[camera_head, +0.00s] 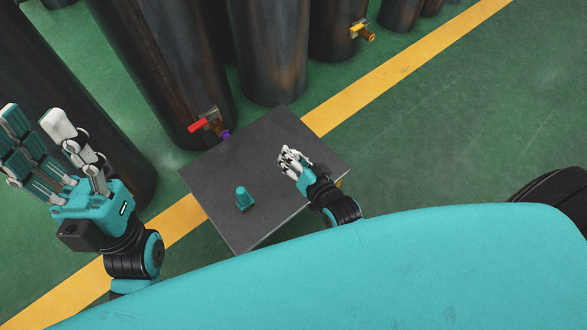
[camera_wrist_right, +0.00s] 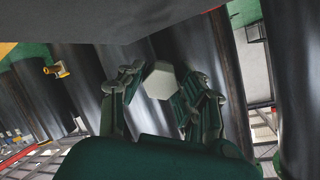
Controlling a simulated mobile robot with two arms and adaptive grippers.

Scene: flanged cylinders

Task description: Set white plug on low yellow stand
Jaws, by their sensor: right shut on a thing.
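My right gripper (camera_head: 291,160) is at the right part of a dark grey table in the head view, with its fingers curled. In the right wrist view, its fingers (camera_wrist_right: 165,95) are shut around a pale, six-sided end, which I take for the white plug (camera_wrist_right: 160,80). The rest of the plug is hidden by the fingers. My left gripper (camera_head: 62,140) is open and empty at the left, fingers spread upward. No low yellow stand shows clearly; a small yellow patch (camera_head: 339,184) shows by the table's right edge, partly hidden by my arm.
A teal plug (camera_head: 244,199) stands on the dark grey table (camera_head: 225,165). Tall dark cylinders (camera_head: 267,50) stand behind it. A red-handled valve (camera_head: 206,123) is close to the table's back edge, and a yellow valve (camera_head: 362,32) is farther back. Green floor (camera_head: 450,130) is free at the right.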

